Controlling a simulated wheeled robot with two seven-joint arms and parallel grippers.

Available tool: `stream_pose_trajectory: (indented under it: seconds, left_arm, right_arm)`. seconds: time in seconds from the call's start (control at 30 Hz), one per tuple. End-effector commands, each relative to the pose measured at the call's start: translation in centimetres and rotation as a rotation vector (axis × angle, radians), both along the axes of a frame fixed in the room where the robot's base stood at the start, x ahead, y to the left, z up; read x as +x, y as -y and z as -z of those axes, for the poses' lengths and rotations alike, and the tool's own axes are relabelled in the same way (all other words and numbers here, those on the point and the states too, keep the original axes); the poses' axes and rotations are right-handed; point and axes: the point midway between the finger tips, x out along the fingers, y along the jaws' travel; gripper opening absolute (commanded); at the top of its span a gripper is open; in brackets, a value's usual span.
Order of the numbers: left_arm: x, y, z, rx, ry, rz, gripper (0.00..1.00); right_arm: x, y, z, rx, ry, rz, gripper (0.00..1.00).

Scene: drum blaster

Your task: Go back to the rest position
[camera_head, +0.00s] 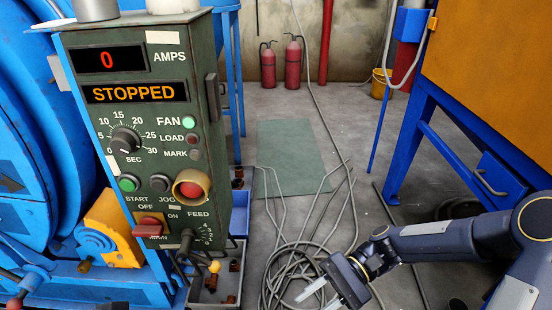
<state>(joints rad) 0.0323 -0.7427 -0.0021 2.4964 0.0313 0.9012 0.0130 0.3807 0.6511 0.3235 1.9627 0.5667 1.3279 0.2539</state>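My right arm comes in from the right edge, and my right gripper (320,298) hangs low in front of the floor at the bottom middle. Its two pale fingers are parted with nothing between them. It is to the right of the green control panel (160,70) and apart from it. The panel's display (135,92) reads STOPPED, and the AMPS readout (107,60) shows 0. The FAN lamp (188,123) is bright green. The red MAIN switch (148,228) sits low on the panel. My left gripper is not in view.
A blue drum machine (40,130) stands at left. A blue-framed orange cabinet (490,60) stands at right. Coiled cables (290,270) lie on the floor near my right gripper. Two red extinguishers (292,62) stand at the back wall. The floor around the green mat (290,150) is open.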

Motion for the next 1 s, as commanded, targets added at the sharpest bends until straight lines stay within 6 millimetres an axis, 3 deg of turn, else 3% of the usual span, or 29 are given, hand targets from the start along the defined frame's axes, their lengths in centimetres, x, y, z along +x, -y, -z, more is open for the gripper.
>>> stream_pose_trajectory:
  seconds: [0.2,0.5,0.97,1.0]
  left_arm:
    - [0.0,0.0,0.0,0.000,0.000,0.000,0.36]
    - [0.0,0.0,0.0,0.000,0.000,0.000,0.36]
    - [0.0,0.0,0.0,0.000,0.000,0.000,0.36]
    - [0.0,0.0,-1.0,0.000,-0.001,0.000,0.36]
  right_arm:
    - [-2.7,4.1,-2.4,-0.284,0.404,-0.018,0.33]
    - [-6.0,9.4,-5.2,-0.576,0.912,0.002,0.33]
    - [-8.5,13.0,-7.0,-0.767,1.342,0.066,0.33]
    - [-8.5,13.1,-8.1,-0.773,1.354,0.066,0.33]
